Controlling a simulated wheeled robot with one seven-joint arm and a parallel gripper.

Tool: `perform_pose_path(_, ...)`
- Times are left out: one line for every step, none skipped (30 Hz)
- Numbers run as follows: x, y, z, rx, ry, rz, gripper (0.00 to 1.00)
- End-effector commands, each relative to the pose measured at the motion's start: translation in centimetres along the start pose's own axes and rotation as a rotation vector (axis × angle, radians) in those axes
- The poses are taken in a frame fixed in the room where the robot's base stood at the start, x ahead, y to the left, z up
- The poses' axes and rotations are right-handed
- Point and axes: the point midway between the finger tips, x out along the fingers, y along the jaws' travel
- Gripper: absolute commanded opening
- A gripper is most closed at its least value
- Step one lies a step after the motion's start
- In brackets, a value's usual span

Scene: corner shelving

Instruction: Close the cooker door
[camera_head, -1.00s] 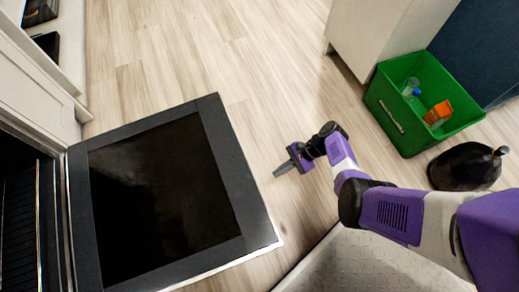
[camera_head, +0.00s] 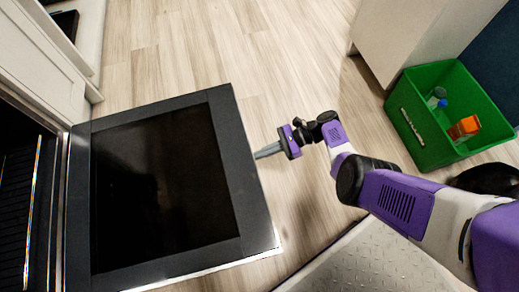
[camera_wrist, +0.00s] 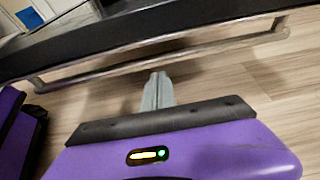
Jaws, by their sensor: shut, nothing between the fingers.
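The cooker door (camera_head: 165,185) is open, folded down roughly flat, with a dark glass panel in a grey frame. It is hinged at the cooker (camera_head: 32,185) on the left of the head view. My gripper (camera_head: 258,155) is shut and empty, with its fingertips close beside the door's outer edge in the head view. In the wrist view, the door's dark edge (camera_wrist: 150,33) crosses the top, with a metal bar handle (camera_wrist: 185,52) along it. The shut fingers (camera_wrist: 158,88) point at the handle from just outside it. Contact cannot be told.
A green crate (camera_head: 425,140) with bottles and an orange item stands on the floor at the right. A pale cabinet (camera_head: 405,40) is behind it. A dark rounded object (camera_head: 487,180) is at the right edge. Wooden floor (camera_head: 285,60) is clear beyond the door.

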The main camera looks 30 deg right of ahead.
Motion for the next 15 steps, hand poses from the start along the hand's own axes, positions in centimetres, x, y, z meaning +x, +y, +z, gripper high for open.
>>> perform_pose_path(1.3, 0.1, -0.2, -0.003, 0.0, 0.004, 0.0)
perform_pose_path(1.1, 0.0, 0.2, -0.004, 0.001, 0.0, 0.0)
perform_pose_path(0.7, 0.0, 0.6, -0.003, 0.002, -0.001, 0.0)
perform_pose_path(0.6, 0.0, 0.8, -0.003, 0.002, -0.001, 0.0)
perform_pose_path(0.5, 0.0, 1.0, -0.002, 0.002, -0.002, 0.0)
perform_pose_path(0.4, 0.0, 1.4, -0.003, 0.002, -0.002, 0.0)
perform_pose_path(0.4, 0.0, 1.6, -0.003, 0.002, 0.0, 0.0)
perform_pose_path(0.3, 0.1, 1.8, -0.003, 0.002, 0.001, 0.0)
perform_pose_path(0.2, 0.1, 2.1, -0.004, 0.002, 0.0, 0.0)
perform_pose_path(0.1, 0.0, 2.3, -0.003, 0.002, -0.001, 0.0)
perform_pose_path(0.0, 0.0, 2.5, -0.003, 0.002, -0.001, 0.0)
perform_pose_path(-0.1, 0.0, 2.7, -0.003, 0.001, -0.001, 0.0)
perform_pose_path(-0.1, 0.0, 2.9, -0.002, 0.001, -0.001, 0.0)
perform_pose_path(-0.2, 0.0, 3.1, -0.002, 0.001, 0.0, 0.0)
perform_pose_path(-0.2, 0.0, 3.3, -0.002, 0.001, 0.0, 0.0)
